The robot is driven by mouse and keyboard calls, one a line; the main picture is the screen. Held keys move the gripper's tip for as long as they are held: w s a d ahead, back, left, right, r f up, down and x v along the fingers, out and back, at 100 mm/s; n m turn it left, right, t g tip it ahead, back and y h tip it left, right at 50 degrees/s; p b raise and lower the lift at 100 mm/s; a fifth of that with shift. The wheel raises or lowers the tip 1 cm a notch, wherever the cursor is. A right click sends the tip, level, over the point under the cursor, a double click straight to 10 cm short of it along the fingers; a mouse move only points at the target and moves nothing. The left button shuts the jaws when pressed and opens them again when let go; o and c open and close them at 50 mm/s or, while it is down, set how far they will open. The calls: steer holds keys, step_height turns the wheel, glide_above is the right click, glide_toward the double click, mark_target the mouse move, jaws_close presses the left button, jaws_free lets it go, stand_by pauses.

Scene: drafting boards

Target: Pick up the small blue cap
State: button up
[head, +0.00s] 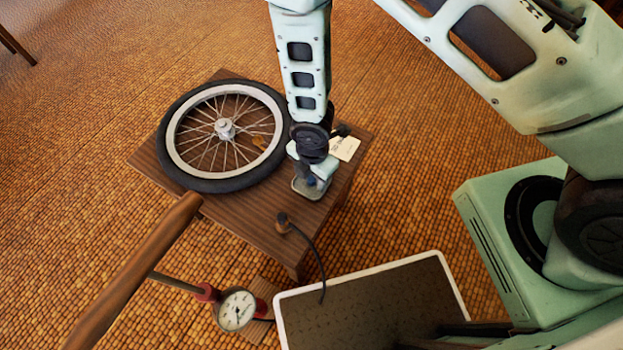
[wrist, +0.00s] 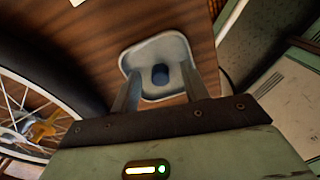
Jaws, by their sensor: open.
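The small blue cap (wrist: 160,74) stands in a pale shallow dish (wrist: 133,62) on the wooden table. In the wrist view it shows between and beyond my two fingers. My gripper (wrist: 158,88) is open and points down over the dish, with nothing between its fingers. In the head view my gripper (head: 311,172) is above the dish (head: 306,192), and the cap (head: 311,181) shows only as a small dark blue patch under it. I cannot tell the exact height of the fingertips above the cap.
A spoked wheel with a black tyre (head: 218,186) fills the table's left side. A paper tag (head: 346,148) lies behind my gripper. A pump with a wooden handle (head: 140,265), a gauge (head: 236,310) and a hose (head: 318,255) stands in front; the hose end rests on the table (head: 262,212).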

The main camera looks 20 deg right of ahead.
mark_target(312, 178)
jaws_close()
step_height(312, 178, up, 10)
steer(key=p, duration=0.2)
stand_by(0.4)
